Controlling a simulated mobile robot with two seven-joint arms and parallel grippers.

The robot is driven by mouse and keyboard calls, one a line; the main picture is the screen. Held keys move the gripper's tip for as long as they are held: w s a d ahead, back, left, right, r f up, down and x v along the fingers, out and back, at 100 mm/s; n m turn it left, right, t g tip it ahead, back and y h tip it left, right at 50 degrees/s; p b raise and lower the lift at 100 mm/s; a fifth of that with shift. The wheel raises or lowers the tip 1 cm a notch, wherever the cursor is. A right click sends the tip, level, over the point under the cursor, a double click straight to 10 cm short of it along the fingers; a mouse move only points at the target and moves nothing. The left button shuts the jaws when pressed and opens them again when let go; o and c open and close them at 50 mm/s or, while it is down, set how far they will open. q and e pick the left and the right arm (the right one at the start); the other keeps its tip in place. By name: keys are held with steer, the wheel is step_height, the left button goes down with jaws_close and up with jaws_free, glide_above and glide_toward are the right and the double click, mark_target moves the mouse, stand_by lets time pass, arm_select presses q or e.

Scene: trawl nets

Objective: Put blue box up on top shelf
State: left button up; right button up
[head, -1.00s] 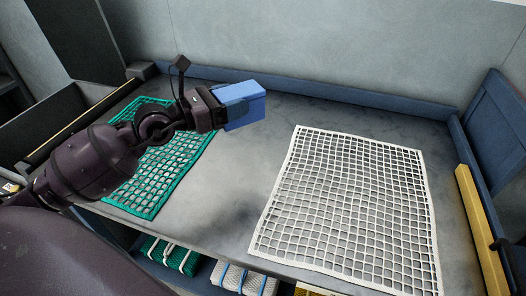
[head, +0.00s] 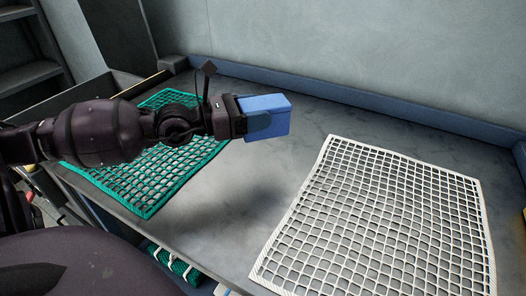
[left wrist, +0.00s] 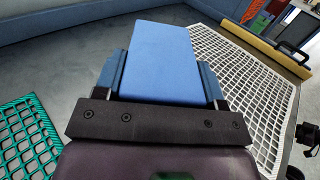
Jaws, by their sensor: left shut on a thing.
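My left gripper (head: 250,119) is shut on the blue box (head: 270,113) and holds it above the grey table. In the left wrist view the blue box (left wrist: 160,62) sits between the two blue fingers, its long side pointing away from the wrist. The box covers part of the table behind it. A set of grey shelves (head: 30,75) shows at the upper left of the head view; its top is cut off by the frame.
A green net (head: 150,185) lies flat on the table (head: 240,200), under and beside my left arm. A white net (head: 385,220) lies flat at the right. A blue rim (head: 390,115) runs along the table's back. A rolled green net (head: 172,264) lies below the front edge.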

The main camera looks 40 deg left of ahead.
arm_select(q)
step_height(320, 180, down, 4)
steer(key=shift+w+r+b, duration=0.1)
steer(key=shift+r+b, duration=0.05)
steer(key=shift+b, duration=0.25)
steer(key=shift+f, duration=0.4)
step_height(320, 180, down, 5)
steer(key=shift+r+b, duration=0.1)
steer(key=shift+b, duration=0.8)
steer(key=shift+f, duration=0.6)
steer(key=o, duration=1.1)
arm_select(e)
steer(key=shift+w+a+f+n, duration=0.3)
steer(key=shift+w+f+n, duration=0.2)
steer(key=shift+w, duration=0.05)
